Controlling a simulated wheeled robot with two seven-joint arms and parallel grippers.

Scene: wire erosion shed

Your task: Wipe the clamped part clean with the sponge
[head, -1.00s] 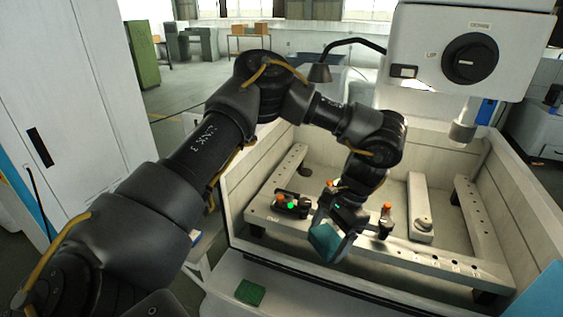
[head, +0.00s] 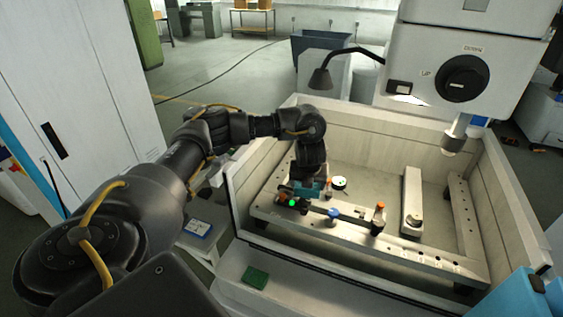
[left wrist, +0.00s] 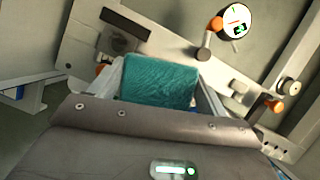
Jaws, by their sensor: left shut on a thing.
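My left gripper (head: 309,185) is shut on a teal sponge and is inside the machine's tank, over the left part of the pale front beam. In the left wrist view the sponge (left wrist: 158,80) lies between the two pale fingers. In the head view a dark bar (head: 350,217), apparently the clamped part, lies along the beam, right of the gripper. An orange-topped clamp (head: 378,216) stands at its right end. Part of the bar near the gripper is hard to make out, and contact with the sponge cannot be told. My right gripper is not in view.
The tank wall (head: 365,283) rises at the front and sides. A round white dial (head: 338,183) stands just right of my gripper; a blue knob (head: 333,213) is nearer. The machine head (head: 455,85) overhangs at right. A green pad (head: 255,277) lies on the front ledge.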

